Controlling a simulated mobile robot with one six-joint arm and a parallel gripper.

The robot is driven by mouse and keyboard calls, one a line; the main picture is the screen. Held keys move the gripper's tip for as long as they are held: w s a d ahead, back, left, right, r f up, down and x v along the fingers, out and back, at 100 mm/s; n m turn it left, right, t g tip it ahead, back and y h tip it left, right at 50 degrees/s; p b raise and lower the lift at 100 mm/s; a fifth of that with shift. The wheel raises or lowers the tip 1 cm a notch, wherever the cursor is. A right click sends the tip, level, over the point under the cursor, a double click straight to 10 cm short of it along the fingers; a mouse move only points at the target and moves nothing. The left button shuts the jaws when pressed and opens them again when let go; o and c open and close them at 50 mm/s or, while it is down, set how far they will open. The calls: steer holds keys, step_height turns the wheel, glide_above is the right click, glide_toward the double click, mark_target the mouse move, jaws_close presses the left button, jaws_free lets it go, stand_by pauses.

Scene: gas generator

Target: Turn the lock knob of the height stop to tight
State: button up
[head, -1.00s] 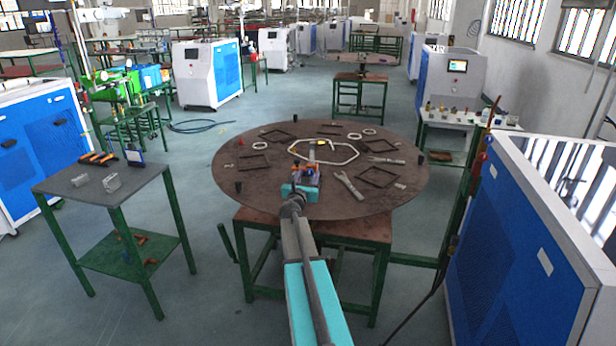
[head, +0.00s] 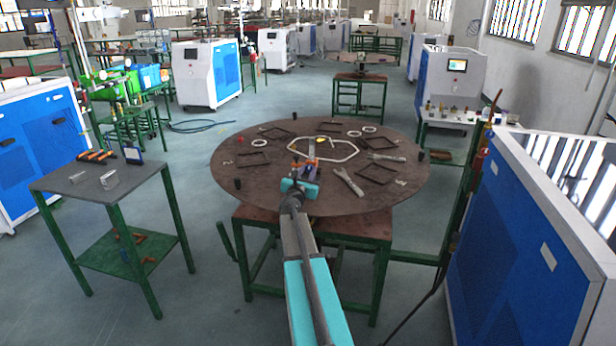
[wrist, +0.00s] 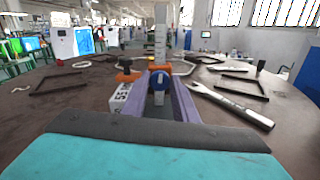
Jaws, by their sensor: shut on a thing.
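The height stop is on the round brown table. Its upright grey post (wrist: 160,38) rises at the centre of the wrist view and also shows in the head view (head: 312,152). The blue lock knob (wrist: 159,81) faces me low on the post, with orange parts (wrist: 128,76) beside and above it. My gripper (wrist: 160,92) reaches in from the near side, its purple fingers on both sides of the knob and shut on it. In the head view my gripper (head: 304,172) covers most of the stop's base. The exact finger contact and any knob marking are too small to tell.
A grey open-ended wrench (wrist: 235,105) lies close on the right. Dark square frames (head: 378,174), pale rings (head: 369,129) and a large pale hexagonal ring (head: 345,153) lie on the round table (head: 240,190). A side table (head: 75,180) stands at left, a blue cabinet (head: 510,240) at right.

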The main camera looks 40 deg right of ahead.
steer(key=shift+f+m+b, duration=0.15)
steer(key=shift+m+b, duration=0.95)
steer(key=shift+b, duration=0.65)
steer(key=shift+f+m+b, duration=0.15)
steer(key=shift+m+b, duration=0.95)
steer(key=shift+b, duration=0.65)
steer(key=m+b, duration=0.4)
steer(key=b, duration=0.2)
steer(key=shift+m, duration=0.3)
steer(key=m+b, duration=0.5)
steer(key=b, duration=0.2)
steer(key=shift+s+f+b, duration=0.1)
steer(key=shift+b, duration=0.25)
steer(key=shift+m+b, duration=1)
steer(key=shift+b, duration=0.05)
steer(key=shift+r, duration=0.25)
steer(key=o, duration=1)
steer(key=shift+s, duration=0.1)
steer(key=shift+b+v, duration=0.3)
steer(key=shift+v, duration=6.5)
